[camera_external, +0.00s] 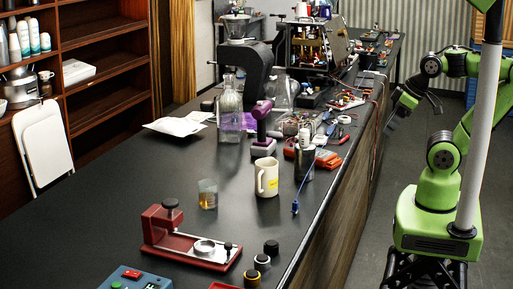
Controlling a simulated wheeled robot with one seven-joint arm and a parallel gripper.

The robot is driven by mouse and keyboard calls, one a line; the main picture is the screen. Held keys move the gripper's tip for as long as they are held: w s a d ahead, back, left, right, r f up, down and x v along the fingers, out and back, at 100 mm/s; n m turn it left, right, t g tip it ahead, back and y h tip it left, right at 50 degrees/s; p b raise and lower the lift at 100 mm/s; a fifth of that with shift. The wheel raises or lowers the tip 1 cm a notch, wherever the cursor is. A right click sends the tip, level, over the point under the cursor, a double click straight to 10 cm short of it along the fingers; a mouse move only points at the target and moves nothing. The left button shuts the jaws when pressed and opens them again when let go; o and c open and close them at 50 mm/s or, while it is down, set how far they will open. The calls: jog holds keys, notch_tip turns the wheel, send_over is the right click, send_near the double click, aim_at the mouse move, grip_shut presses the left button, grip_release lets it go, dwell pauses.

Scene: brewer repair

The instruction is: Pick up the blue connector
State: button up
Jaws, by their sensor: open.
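A blue connector (295,207) lies on the black bench top near its right edge, right of the cream mug. A thin blue cable runs from it up the bench past a dark cylinder. My gripper (412,112) hangs off the right side of the bench, above the floor. It points downward, is open and looks empty. It is well apart from the connector, farther back and to the right. Fine detail of its fingers is too small to tell.
A cream mug (267,178), a dark cylinder (304,160) and a purple-handled tool (262,130) stand near the connector. A red clamp fixture (185,240) and several dark knobs sit at the front. Tools and loose parts clutter the back. The floor beside the bench is clear.

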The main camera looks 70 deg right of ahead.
dwell(0.4)
jog(key=shift+c, duration=1.1)
